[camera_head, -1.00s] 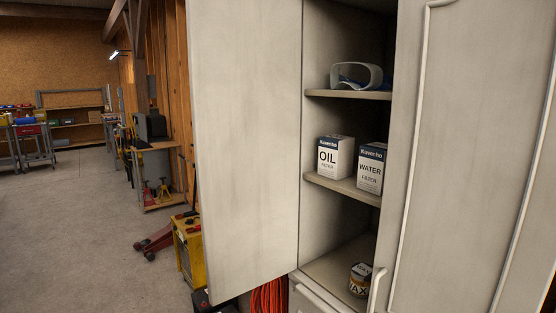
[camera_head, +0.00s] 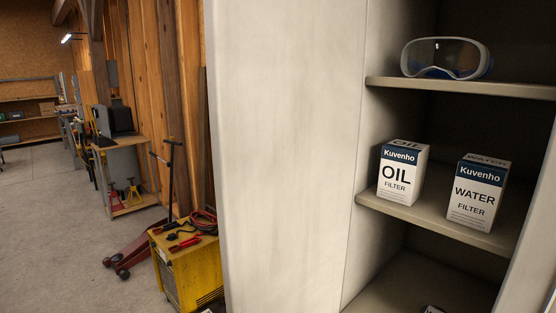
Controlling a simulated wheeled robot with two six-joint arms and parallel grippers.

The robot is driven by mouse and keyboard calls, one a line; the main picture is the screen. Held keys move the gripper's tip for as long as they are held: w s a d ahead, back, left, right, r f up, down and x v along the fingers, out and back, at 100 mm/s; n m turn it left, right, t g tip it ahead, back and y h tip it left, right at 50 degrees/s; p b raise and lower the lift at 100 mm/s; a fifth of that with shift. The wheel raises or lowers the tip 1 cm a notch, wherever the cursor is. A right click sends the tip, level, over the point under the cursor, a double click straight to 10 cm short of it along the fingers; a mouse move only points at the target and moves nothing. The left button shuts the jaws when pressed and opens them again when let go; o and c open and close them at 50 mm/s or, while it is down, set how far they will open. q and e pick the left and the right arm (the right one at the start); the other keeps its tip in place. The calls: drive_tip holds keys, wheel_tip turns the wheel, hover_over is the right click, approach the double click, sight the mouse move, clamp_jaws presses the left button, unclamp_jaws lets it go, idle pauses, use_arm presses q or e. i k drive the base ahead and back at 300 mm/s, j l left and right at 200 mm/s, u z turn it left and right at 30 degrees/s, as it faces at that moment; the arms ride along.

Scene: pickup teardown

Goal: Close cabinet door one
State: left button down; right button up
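The left cabinet door (camera_head: 285,150) stands wide open, its pale inner face filling the middle of the head view. It is hinged at the left side of the cabinet, whose interior wall (camera_head: 385,110) shows beside it. The cabinet is open, with shelves visible inside. An edge of the other door or frame (camera_head: 535,240) shows at the far right. Neither of my grippers is in view.
Goggles (camera_head: 446,58) sit on the upper shelf. An oil filter box (camera_head: 403,172) and a water filter box (camera_head: 475,192) stand on the middle shelf. Floor at far left is clear.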

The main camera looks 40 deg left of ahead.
sight(284, 78)
drive_tip(key=j+z, duration=0.3)
drive_tip(key=j, duration=0.85)
drive_tip(key=j+z, duration=0.35)
drive_tip(key=j, duration=0.85)
drive_tip(key=k, duration=0.05)
